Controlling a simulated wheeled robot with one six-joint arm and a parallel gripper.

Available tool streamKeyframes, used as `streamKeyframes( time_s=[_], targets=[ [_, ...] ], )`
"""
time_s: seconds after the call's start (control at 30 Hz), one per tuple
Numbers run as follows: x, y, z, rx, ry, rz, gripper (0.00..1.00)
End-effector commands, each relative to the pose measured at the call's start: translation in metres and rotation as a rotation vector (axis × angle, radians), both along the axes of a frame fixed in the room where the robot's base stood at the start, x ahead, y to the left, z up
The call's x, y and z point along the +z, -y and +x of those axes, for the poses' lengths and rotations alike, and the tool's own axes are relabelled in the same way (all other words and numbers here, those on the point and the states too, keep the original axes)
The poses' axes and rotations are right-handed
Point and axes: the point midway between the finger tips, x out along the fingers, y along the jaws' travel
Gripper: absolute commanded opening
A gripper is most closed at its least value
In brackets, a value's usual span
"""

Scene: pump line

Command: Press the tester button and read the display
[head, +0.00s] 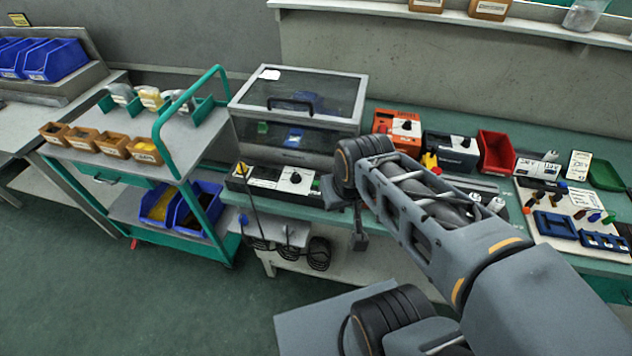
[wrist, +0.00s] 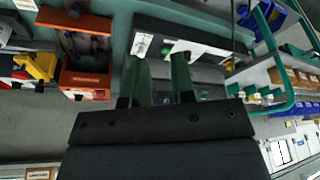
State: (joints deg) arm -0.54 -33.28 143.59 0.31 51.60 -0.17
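The tester appears to be the low black-and-white panel unit (head: 270,182) at the front edge of the green bench, below the clear-lidded cabinet. It has a pale face, a dark knob and a small green patch at its right end. No readable digits show. In the wrist view the panel (wrist: 215,47) runs across the top, with dark controls on it. My gripper (wrist: 160,62) is open and empty, its two dark green fingers apart and their tips overlapping the panel's lower edge in the picture. I cannot tell whether they touch it. In the head view my gripper is beside the panel's right end.
The clear-lidded cabinet (head: 300,95) stands behind the panel. An orange unit (head: 398,128), a dark unit (head: 452,150) and a red bin (head: 496,152) stand to its right. The green-railed cart (head: 190,140) stands at the left. Coiled cables (head: 318,254) hang below the bench edge.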

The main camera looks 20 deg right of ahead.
Motion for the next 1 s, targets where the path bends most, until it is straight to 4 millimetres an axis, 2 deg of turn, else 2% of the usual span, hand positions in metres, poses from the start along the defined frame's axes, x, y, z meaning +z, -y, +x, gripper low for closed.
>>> streamKeyframes(
  time_s=[0.03, 0.23, 1.0],
  targets=[
    [0.0, 0.0, 0.0, 0.0, 0.0, 0.0, 0.19],
    [0.0, 0.0, 0.0, 0.0, 0.0, 0.0, 0.0],
    [0.0, 0.0, 0.0, 0.0, 0.0, 0.0, 0.0]
  ],
)
